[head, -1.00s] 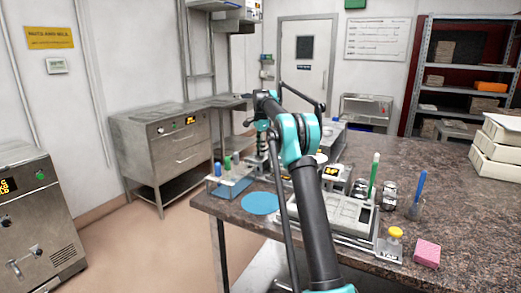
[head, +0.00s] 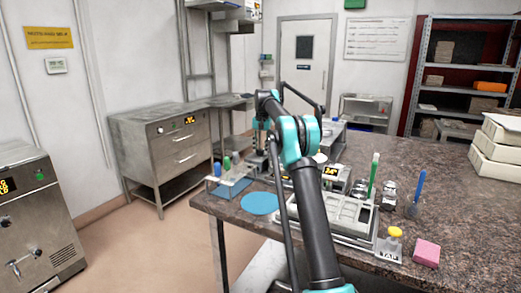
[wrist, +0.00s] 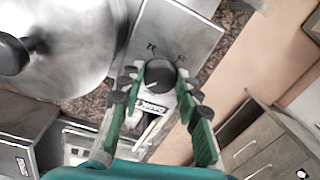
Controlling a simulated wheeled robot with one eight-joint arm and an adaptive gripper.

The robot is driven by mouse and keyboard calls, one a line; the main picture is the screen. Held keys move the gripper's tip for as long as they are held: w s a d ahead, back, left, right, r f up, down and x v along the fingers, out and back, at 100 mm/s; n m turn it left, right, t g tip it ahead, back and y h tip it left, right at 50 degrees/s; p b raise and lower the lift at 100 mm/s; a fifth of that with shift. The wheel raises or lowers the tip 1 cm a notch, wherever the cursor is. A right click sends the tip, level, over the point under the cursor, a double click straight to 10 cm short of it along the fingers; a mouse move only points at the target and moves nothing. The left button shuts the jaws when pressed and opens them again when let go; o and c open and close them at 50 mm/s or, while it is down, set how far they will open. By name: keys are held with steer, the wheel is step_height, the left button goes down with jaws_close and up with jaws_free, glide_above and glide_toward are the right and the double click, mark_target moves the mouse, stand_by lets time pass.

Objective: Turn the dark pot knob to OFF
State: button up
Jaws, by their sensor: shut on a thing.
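The dark round knob (wrist: 159,76) sits on a grey metal panel (wrist: 178,30) in the wrist view. My gripper (wrist: 160,84) has its green-backed fingers on both sides of the knob, shut on it. Small dark marks are printed on the panel near the knob, too small to read for sure. A label that seems to read DARK (wrist: 152,104) lies just below the knob. A large round metal pot (wrist: 85,75) with a black handle (wrist: 14,52) stands to the left. In the head view my arm hides the knob, and the fingers cannot be made out.
On the stone worktop (head: 450,190) stand a grey mould tray (head: 345,213), a green stick (head: 373,172), a blue brush (head: 420,187), a yellow knob (head: 395,232) and a pink block (head: 427,252). A blue disc (head: 259,203) lies near the left edge. White boxes (head: 497,150) are stacked at right.

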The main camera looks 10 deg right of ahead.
mark_target(261, 150)
steer(key=n, duration=0.4)
steer(key=shift+n, duration=2.3)
steer(key=o, duration=1.2)
steer(key=shift+c, duration=0.2)
steer(key=shift+r, duration=0.1)
steer(key=shift+w+d+r, duration=0.1)
steer(key=shift+d+r, duration=0.05)
steer(key=shift+r, duration=1.7)
steer(key=shift+d+r, duration=0.1)
steer(key=shift+r, duration=1.7)
